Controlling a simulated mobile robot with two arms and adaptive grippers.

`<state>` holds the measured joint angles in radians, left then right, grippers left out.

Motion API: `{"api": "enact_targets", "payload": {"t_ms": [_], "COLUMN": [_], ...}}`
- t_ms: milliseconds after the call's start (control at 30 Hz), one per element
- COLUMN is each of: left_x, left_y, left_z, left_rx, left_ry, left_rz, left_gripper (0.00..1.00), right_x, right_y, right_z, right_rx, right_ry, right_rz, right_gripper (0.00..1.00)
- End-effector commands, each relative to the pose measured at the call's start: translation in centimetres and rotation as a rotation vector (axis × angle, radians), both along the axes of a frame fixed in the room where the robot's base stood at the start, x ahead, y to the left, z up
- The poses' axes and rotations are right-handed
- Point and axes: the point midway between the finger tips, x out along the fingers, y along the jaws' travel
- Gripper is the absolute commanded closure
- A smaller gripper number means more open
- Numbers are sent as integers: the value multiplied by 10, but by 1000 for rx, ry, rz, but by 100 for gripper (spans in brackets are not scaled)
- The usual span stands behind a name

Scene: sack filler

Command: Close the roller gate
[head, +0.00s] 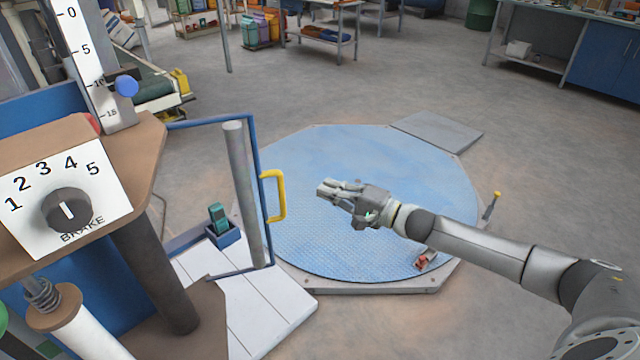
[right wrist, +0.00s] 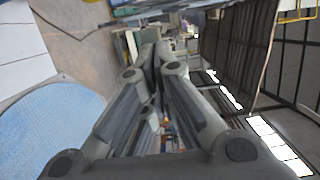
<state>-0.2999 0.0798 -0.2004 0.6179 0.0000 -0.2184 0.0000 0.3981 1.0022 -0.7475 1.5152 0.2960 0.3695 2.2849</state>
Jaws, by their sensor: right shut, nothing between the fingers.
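The roller gate (head: 236,190) is a blue frame with an upright grey roller, left of centre in the head view. It stands swung out from the machine on the left, above a white slatted platform. A yellow handle (head: 277,196) is on its right side. My right gripper (head: 326,189) is to the right of the handle, apart from it, with its fingers pointing left. The right wrist view shows the fingers (right wrist: 158,62) together with nothing held. My left gripper is not in view.
A round blue turntable (head: 360,240) lies on the floor under my right arm. A green item sits in a small blue holder (head: 222,235) beside the gate. Open floor lies beyond.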

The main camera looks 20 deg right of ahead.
Motion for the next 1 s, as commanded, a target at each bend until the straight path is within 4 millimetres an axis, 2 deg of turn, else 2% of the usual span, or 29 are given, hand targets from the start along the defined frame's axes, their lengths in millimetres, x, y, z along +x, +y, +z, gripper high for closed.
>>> {"api": "enact_targets", "payload": {"t_ms": [467,700,1000], "left_x": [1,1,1], "left_y": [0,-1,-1], "left_z": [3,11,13], "left_rx": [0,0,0], "left_ry": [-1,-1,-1], "left_rz": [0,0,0], "left_gripper": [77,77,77], "right_x": [70,49,38], "right_y": [47,62,70], "right_z": [2,1,1], "right_rx": [0,-1,-2], "right_ry": [-4,1,-1], "right_rz": [0,1,-1], "right_gripper": [100,100,100]}}
